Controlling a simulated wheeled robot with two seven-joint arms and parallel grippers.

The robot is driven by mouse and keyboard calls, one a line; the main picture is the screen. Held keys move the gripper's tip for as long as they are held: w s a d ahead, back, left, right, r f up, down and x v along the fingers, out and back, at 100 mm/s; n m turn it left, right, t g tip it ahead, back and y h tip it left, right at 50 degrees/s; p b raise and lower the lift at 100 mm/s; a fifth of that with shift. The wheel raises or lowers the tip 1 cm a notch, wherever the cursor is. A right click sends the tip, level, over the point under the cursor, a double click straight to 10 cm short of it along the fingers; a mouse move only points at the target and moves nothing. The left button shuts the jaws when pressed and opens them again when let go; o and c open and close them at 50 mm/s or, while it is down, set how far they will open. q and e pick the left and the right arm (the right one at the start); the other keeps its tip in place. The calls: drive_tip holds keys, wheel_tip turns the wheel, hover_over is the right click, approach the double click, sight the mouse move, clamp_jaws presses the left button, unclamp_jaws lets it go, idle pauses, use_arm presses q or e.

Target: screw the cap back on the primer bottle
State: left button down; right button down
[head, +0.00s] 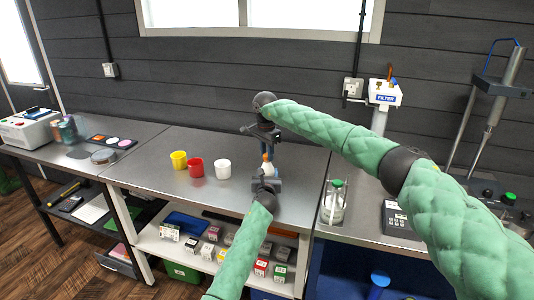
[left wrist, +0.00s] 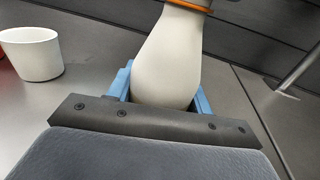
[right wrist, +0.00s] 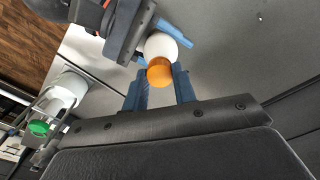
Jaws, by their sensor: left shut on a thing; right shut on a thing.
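The white primer bottle (left wrist: 168,62) stands upright between the blue fingers of my left gripper (head: 266,180), which is shut around its body. The bottle also shows in the right wrist view (right wrist: 163,45). The orange cap (right wrist: 159,72) is at the fingertips of my right gripper (right wrist: 160,84), which is shut on it from above. In the left wrist view the cap's orange rim (left wrist: 187,5) sits at the top of the bottle neck, cut by the frame edge. I cannot tell whether the threads are engaged. In the head view, the grippers hide much of both.
A yellow cup (head: 179,160), a red cup (head: 195,168) and a white cup (head: 223,169) stand left of the bottle on the metal bench (head: 150,190). A green-lidded glass jar (head: 333,205) and a grey keypad device (head: 398,220) are to the right. Small boxes fill the shelf below.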

use_arm(q)
drive_tip(key=shift+d, duration=0.2)
use_arm(e)
drive_tip(key=m, duration=0.4)
drive_tip(key=shift+a+r, duration=0.1)
drive_tip(key=m, duration=0.5)
drive_tip(key=shift+m, duration=0.4)
use_arm(q)
drive_tip(key=shift+s, duration=0.1)
use_arm(e)
drive_tip(key=m, duration=1.3)
drive_tip(key=shift+m, duration=0.3)
drive_tip(key=m, duration=1.1)
use_arm(q)
drive_tip(key=shift+a, duration=0.1)
use_arm(e)
drive_tip(key=m, duration=0.5)
drive_tip(key=shift+s, duration=0.1)
drive_tip(key=c, duration=1.1)
unclamp_jaws()
drive_tip(key=shift+f, duration=0.2)
